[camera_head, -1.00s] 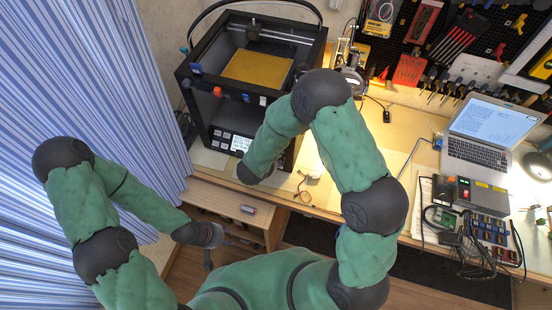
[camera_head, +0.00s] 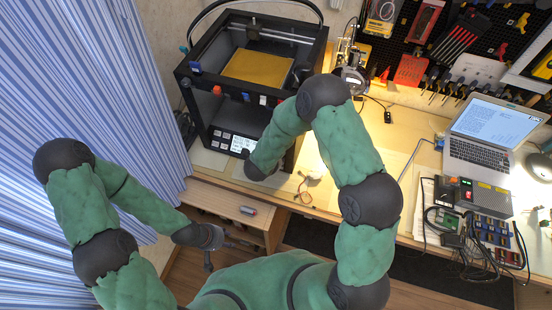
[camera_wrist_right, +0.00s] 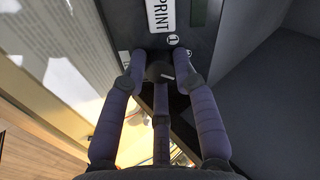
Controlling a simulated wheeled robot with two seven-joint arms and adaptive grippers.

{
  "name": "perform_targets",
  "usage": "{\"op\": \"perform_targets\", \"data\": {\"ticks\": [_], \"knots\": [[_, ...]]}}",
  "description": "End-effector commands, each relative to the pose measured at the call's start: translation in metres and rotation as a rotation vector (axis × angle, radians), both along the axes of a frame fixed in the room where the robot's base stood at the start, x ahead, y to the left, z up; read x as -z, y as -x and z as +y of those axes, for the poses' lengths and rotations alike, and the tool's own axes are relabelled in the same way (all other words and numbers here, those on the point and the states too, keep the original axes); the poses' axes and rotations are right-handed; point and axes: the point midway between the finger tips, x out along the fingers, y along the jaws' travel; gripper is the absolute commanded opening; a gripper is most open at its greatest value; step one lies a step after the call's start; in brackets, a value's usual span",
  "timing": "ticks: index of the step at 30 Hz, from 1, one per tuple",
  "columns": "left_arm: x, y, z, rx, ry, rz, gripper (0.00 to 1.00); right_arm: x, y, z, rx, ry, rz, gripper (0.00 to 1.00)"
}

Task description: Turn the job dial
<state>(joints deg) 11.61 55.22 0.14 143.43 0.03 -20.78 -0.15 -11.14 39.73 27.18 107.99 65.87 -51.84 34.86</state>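The job dial (camera_wrist_right: 160,70), a dark round knob with a small white mark, is on the dark panel in the right wrist view. My right gripper (camera_wrist_right: 160,66) has its fingers around the dial, with two fingertips against its sides and a third finger below it. In the head view the right wrist hides the dial and this gripper at the front of the printer (camera_head: 240,115). My left gripper (camera_head: 208,255) hangs low at the left, away from the printer, and its finger opening is not clear.
A white PRINT label (camera_wrist_right: 161,14) is beside the dial on the panel. The printer stands on the workbench (camera_head: 320,190). A laptop (camera_head: 480,150) and a power unit with cables (camera_head: 485,197) are at the right. A striped curtain (camera_head: 70,90) hangs at the left.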

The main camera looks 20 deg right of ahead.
Motion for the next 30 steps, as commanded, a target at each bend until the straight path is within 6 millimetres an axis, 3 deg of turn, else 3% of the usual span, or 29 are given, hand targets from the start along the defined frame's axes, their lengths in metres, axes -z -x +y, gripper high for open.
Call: {"op": "perform_targets", "data": {"ticks": [14,30], "knots": [[-0.015,0.000,0.000,0.000,0.000,0.000,0.40,-0.002,0.000,0.001,-0.100,0.066,0.046,0.00],[-0.051,0.000,0.000,0.000,0.000,0.000,0.40,-0.001,0.002,0.001,-0.436,0.298,0.204,0.00]]}}
